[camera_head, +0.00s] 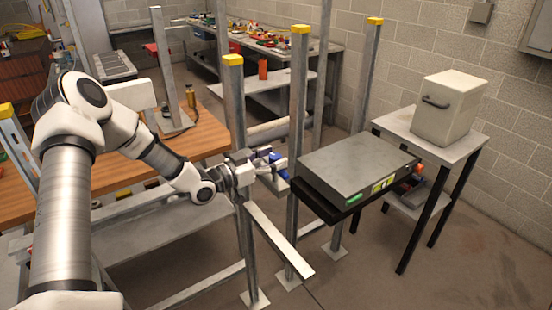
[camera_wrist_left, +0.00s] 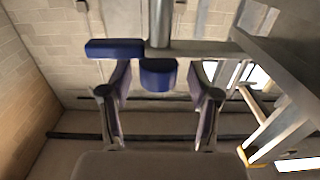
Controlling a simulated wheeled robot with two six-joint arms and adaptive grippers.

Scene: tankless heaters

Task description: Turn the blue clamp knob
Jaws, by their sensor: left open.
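The blue clamp knob (camera_wrist_left: 158,74) is a short rounded blue piece below a metal post in the left wrist view. A longer blue bar (camera_wrist_left: 115,48) sits beside the post. In the head view the blue clamp parts (camera_head: 277,157) show small at the upright metal frame, partly hidden by my gripper. My left gripper (camera_head: 272,170) is open at the clamp. In the left wrist view its two fingers (camera_wrist_left: 160,80) stand on either side of the rounded blue piece, with gaps visible. I cannot tell whether either finger touches it. My right gripper is not in view.
Yellow-capped metal posts (camera_head: 299,90) stand close around my left gripper. A grey box-shaped unit (camera_head: 358,166) lies just right of it. A small table (camera_head: 450,147) with a beige box (camera_head: 449,107) stands farther right. A wooden bench top (camera_head: 110,170) lies on the left.

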